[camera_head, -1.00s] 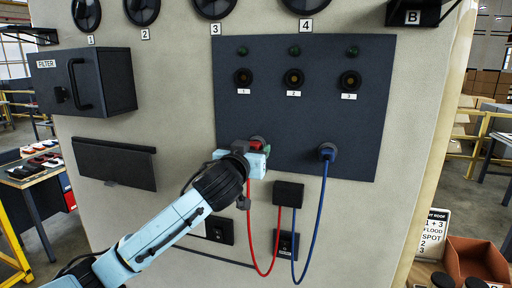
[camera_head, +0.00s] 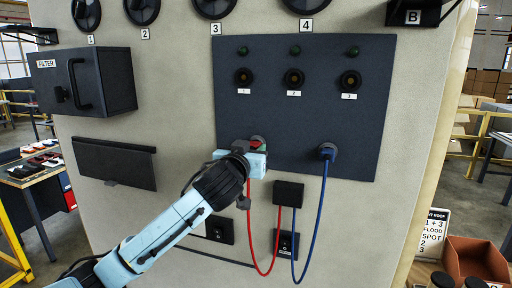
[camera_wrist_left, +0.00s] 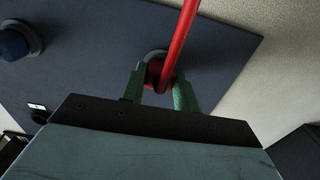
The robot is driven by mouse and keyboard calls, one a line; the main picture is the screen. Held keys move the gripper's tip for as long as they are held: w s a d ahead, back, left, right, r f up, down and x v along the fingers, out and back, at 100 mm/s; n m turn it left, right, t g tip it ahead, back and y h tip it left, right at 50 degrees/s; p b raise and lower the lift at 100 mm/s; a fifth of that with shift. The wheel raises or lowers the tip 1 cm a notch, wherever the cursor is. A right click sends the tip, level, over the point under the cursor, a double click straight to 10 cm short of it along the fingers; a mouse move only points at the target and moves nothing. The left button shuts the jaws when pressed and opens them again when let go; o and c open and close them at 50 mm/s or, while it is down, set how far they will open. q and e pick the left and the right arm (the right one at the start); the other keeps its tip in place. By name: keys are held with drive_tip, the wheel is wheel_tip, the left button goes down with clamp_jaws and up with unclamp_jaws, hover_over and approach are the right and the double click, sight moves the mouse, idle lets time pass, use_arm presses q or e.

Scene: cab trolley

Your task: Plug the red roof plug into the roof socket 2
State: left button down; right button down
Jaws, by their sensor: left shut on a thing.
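The red roof plug (camera_wrist_left: 155,73) is between the green fingers of my left gripper (camera_wrist_left: 158,92) in the left wrist view, with its red cable running up past it. A grey round holder shows right behind the plug; I cannot tell whether the plug is still seated in it. In the head view my left gripper (camera_head: 258,150) is at the lower left of the dark panel (camera_head: 320,130), mostly covering the red plug (camera_head: 255,144). Roof socket 2 (camera_head: 293,77) is the middle of three dark sockets above, and looks empty. My right gripper is not in view.
A blue plug (camera_head: 327,152) sits at the panel's lower right with a blue cable. Both cables run to a black box (camera_head: 288,193) below the panel. Sockets 1 (camera_head: 243,77) and 3 (camera_head: 349,81) flank socket 2. A filter box (camera_head: 83,82) juts out at left.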

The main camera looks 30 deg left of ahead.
use_arm(q)
drive_tip(key=shift+s, duration=0.1)
drive_tip(key=shift+v, duration=2.9)
drive_tip(key=s+d+f+m+h+b, duration=0.1)
drive_tip(key=s+d+f+b, duration=0.2)
drive_tip(key=f, duration=0.9)
drive_tip(key=s+d+f+m+h+b, duration=0.1)
drive_tip(key=d+f+b, duration=0.4)
drive_tip(key=f, duration=0.8)
drive_tip(key=s+d+f+h+b, duration=0.2)
drive_tip(key=s+d+f+b, duration=0.3)
drive_tip(key=f+b, duration=0.4)
wheel_tip(320, 180, down, 4)
drive_tip(key=shift+s+r+m+t, duration=0.15)
drive_tip(key=shift+s+m+t, duration=0.15)
drive_tip(key=shift+m, duration=0.1)
